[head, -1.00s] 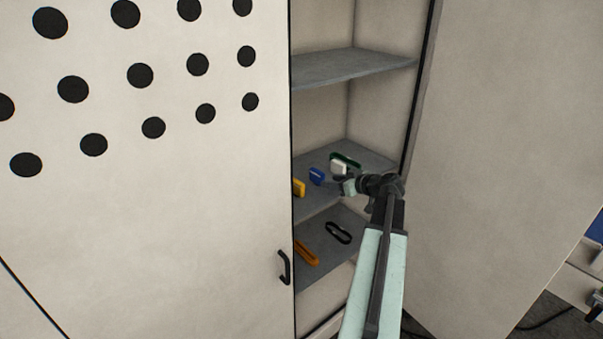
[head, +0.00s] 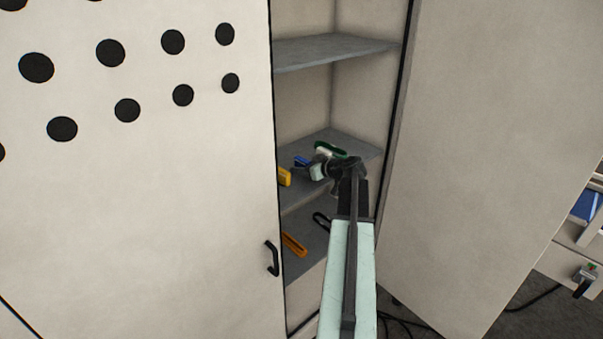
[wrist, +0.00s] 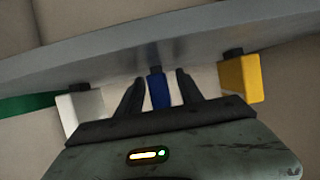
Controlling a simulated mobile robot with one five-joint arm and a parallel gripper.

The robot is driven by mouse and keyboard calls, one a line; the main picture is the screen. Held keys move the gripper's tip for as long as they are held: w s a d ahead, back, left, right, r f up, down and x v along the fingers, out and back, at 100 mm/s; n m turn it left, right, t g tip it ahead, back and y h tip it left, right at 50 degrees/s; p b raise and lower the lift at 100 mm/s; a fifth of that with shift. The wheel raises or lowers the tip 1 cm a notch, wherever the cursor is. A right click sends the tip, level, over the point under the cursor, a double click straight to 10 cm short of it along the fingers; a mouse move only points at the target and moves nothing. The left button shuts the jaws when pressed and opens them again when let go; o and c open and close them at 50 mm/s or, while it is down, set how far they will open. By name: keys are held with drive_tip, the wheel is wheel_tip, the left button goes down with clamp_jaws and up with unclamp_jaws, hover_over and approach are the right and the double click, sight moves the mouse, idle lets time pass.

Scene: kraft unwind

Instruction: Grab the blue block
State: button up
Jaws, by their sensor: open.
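The blue block (head: 302,161) is on the middle shelf of the cabinet, partly hidden behind my gripper in the head view. In the wrist view the blue block (wrist: 158,90) shows between the two dark fingers of my gripper (wrist: 157,86). The fingers are open, one on each side of it, and I see a small gap at each side. In the head view my gripper (head: 308,172) reaches into the cabinet at that shelf, close to the block.
A yellow block (head: 285,177) is left of the blue one, and a white block (wrist: 82,108) is on its other side. A green loop (head: 331,150) lies further back. An orange loop (head: 294,244) and a black loop (head: 321,220) lie on the lower shelf. Cabinet doors stand both sides.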

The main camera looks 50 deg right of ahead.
drive_tip(key=shift+s+r, duration=0.1)
clamp_jaws()
drive_tip(key=shift+r, duration=0.1)
